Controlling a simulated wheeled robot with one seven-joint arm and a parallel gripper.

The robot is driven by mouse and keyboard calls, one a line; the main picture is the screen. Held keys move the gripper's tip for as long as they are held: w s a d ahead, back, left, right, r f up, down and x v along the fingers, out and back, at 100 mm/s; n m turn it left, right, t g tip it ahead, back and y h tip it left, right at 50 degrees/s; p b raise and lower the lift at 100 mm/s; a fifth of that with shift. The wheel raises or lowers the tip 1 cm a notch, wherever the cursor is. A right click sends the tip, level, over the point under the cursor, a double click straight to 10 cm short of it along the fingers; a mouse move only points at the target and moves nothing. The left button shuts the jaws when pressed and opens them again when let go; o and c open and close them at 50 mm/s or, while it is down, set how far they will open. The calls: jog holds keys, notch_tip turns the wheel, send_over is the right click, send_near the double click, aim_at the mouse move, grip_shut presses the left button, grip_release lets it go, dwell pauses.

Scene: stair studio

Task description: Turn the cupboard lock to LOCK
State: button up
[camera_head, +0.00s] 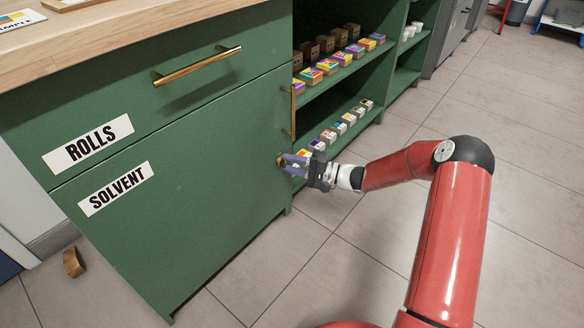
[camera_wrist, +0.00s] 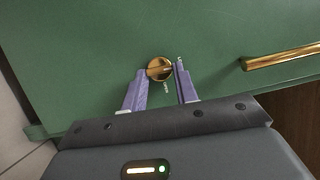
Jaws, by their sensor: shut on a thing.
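The cupboard lock is a round brass knob (camera_wrist: 159,69) on the green door. In the wrist view its raised grip bar lies roughly level, and small white marks beside and below it are too small to read. In the head view the knob (camera_head: 280,161) is partly covered by my fingers at the right edge of the SOLVENT door (camera_head: 180,215). My gripper (camera_wrist: 160,76) has its two purple fingers on either side of the knob, shut on it. It also shows in the head view (camera_head: 284,160), reaching in from the right. The door is closed.
A brass door handle (camera_wrist: 283,57) is beside the lock in the wrist view. Above is the ROLLS drawer with a brass handle (camera_head: 198,66). Open shelves (camera_head: 345,75) with small boxes stand behind. A wooden block (camera_head: 74,263) lies on the floor at left. Floor at right is clear.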

jog(key=shift+n, duration=0.5)
jog(key=o, duration=1)
jog(key=shift+c, duration=0.2)
jog(key=v, duration=0.7)
jog(key=shift+d, duration=0.4)
jog(key=shift+s, duration=0.1)
